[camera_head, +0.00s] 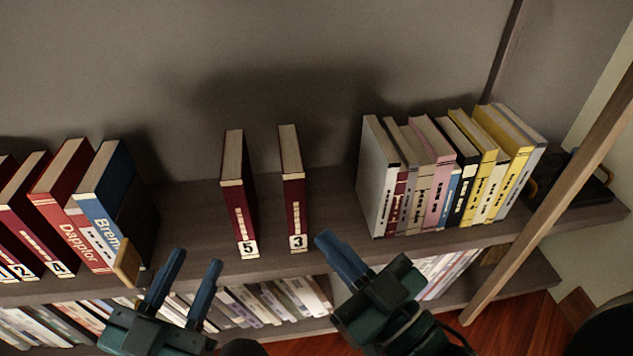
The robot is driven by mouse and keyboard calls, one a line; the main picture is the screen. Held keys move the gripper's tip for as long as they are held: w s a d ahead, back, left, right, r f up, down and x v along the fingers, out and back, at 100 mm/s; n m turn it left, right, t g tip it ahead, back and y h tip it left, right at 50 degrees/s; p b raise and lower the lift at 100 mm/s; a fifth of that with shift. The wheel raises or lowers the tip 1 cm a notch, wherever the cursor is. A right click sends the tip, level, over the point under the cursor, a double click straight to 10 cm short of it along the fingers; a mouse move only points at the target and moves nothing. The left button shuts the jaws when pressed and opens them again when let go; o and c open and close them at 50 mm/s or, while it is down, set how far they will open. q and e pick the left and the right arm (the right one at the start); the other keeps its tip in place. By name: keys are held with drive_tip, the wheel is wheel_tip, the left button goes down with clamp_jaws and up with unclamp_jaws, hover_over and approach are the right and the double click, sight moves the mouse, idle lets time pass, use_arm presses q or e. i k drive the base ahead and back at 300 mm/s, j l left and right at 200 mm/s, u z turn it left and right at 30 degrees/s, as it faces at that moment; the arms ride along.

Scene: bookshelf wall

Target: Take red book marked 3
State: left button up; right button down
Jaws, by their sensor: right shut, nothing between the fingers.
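The red book marked 3 (295,205) stands upright on the shelf (340,235), its spine facing me, with gaps on both sides. A similar red book marked 5 (240,205) stands a little to its left. My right gripper (330,240) is shut and empty, its fingertips just right of the lower spine of book 3 in the picture; I cannot tell whether they touch it. My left gripper (197,270) is open and empty, in front of the shelf edge below and left of book 5.
A row of books with a white one (377,180) stands at the right. A lower shelf holds more books (270,300). A slanted wooden post (560,200) is at the right.

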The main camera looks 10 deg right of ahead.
sight(293, 170)
drive_tip(key=l, duration=0.95)
drive_tip(key=i+l, duration=0.1)
drive_tip(key=l, duration=0.85)
